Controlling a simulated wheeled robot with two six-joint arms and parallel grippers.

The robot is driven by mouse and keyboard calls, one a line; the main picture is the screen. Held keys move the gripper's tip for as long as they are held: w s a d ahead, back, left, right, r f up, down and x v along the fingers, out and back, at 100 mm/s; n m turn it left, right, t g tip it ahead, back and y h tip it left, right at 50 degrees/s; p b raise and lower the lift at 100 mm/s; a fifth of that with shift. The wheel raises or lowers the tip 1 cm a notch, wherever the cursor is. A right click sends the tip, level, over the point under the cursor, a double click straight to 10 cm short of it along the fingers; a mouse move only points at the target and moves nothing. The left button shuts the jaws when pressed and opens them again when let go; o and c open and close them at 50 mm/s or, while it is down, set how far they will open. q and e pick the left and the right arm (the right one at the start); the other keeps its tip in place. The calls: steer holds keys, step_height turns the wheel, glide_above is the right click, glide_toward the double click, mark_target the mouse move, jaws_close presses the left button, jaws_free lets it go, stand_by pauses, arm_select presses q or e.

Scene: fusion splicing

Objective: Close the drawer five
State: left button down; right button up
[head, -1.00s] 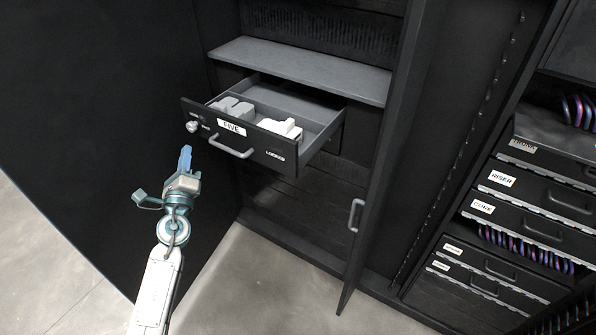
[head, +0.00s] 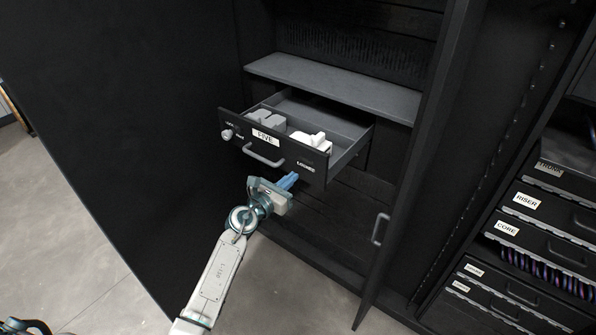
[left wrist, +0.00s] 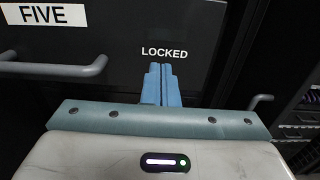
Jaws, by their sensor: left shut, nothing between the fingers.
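Drawer five (head: 308,163) is a black-fronted drawer with a white FIVE label, pulled out of the dark cabinet under a grey shelf. Its grey bar handle (head: 264,155) and a round lock knob (head: 227,134) are on the front. White and grey items lie inside. My left gripper (head: 288,181) is shut and empty, its blue fingers at the lower right of the drawer front. In the left wrist view the fingers (left wrist: 161,82) point at the front just below the word LOCKED, right of the handle (left wrist: 60,69). I cannot tell whether they touch it. My right gripper is not identifiable.
A grey shelf (head: 335,86) is fixed above the drawer. An open cabinet door with a handle (head: 380,229) stands to the right. Labelled black drawers (head: 540,215) fill a rack at the far right. Bare floor (head: 90,230) lies at the left.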

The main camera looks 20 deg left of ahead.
mark_target(304, 167)
arm_select(q)
steer(key=x, duration=0.2)
steer(key=shift+w+d, duration=0.1)
steer(key=shift+w, duration=0.25)
steer(key=shift+w+d, duration=0.15)
steer(key=shift+w, duration=0.4)
arm_select(e)
steer(key=shift+s+a+r, duration=0.15)
steer(key=shift+s+a, duration=0.1)
steer(key=shift+a, duration=0.2)
arm_select(q)
steer(key=shift+w+d, duration=0.1)
arm_select(e)
steer(key=shift+d, duration=0.1)
